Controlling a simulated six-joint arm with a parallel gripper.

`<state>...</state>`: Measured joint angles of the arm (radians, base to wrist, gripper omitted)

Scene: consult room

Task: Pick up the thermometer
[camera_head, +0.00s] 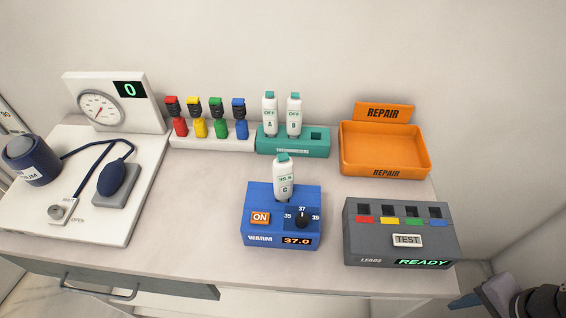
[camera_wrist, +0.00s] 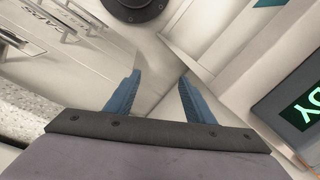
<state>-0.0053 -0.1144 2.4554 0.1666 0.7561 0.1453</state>
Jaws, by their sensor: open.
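Several white thermometers with green caps stand upright in view. Thermometer A (camera_head: 269,114) and thermometer B (camera_head: 294,115) stand in the teal rack (camera_head: 265,147), whose right slot is empty. Thermometer C (camera_head: 284,180) stands in the blue WARM box (camera_head: 262,237), which reads 37.0 and has an ON button. My gripper (camera_head: 462,303) is at the bottom right in the head view, off the table's right front corner, far from every thermometer. In the wrist view its two blue fingers (camera_wrist: 158,85) are apart with nothing between them.
An orange REPAIR tray (camera_head: 385,170) is at the back right. A grey LEADS tester (camera_head: 352,245) showing READY stands at the front right, between my gripper and the WARM box. Coloured leads stand in a white rack (camera_head: 212,142). A blood pressure set (camera_head: 100,225) fills the left.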

